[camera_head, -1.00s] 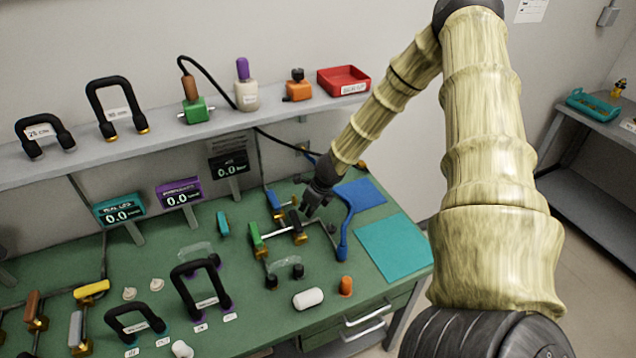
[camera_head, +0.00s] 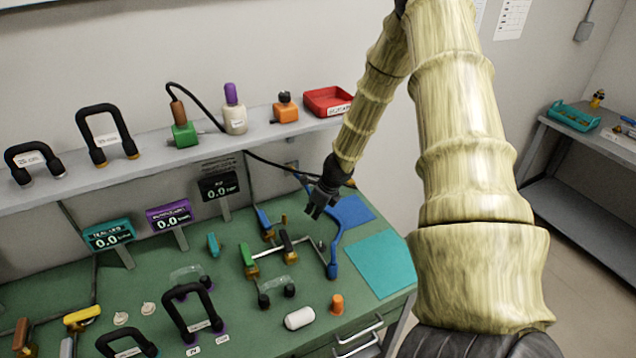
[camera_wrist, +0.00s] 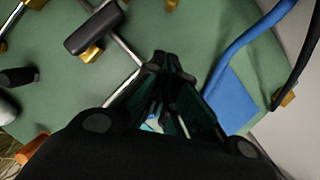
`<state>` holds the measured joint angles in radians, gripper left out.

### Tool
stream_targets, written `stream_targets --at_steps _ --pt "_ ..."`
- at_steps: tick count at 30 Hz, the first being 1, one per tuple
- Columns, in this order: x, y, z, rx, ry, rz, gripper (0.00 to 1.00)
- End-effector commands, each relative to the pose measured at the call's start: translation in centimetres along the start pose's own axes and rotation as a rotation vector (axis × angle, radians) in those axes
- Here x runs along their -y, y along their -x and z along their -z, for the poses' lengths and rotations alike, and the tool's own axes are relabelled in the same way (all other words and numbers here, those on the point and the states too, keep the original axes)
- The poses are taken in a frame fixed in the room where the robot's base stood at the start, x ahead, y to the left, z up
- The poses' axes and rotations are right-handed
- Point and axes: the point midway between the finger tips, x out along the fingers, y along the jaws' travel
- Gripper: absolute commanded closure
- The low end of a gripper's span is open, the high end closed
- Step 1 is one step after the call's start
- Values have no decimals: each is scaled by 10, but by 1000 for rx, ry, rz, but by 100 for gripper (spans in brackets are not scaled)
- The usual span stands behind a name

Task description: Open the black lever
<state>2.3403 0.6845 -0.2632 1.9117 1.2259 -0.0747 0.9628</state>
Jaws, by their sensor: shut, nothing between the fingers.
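The black lever (camera_head: 286,243) is a short black handle on a brass valve, beside the green-handled valve (camera_head: 247,256) on the green bench. In the wrist view the black lever (camera_wrist: 95,27) lies at the upper left, with brass under it and a metal pipe running from it towards my fingers. My gripper (camera_head: 316,210) is above the bench, up and to the right of the lever and apart from it. In the wrist view my gripper (camera_wrist: 172,62) points at the bench, its fingers together and empty.
A blue-handled valve (camera_head: 264,221) stands behind the lever. A blue hose (camera_head: 336,240) and a blue mat (camera_head: 352,212) lie to the right, with a teal mat (camera_head: 378,264) nearer. Display signs (camera_head: 218,187) and a shelf (camera_head: 150,150) stand behind.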

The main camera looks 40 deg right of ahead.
Motion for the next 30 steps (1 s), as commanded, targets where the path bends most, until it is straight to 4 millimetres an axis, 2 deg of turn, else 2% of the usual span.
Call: stream_targets --at_steps 6,12,30 --pt "7 20 -4 0 2 2 100" --pt "10 31 -5 0 0 2 100" --pt "11 35 -5 0 -1 1 100"
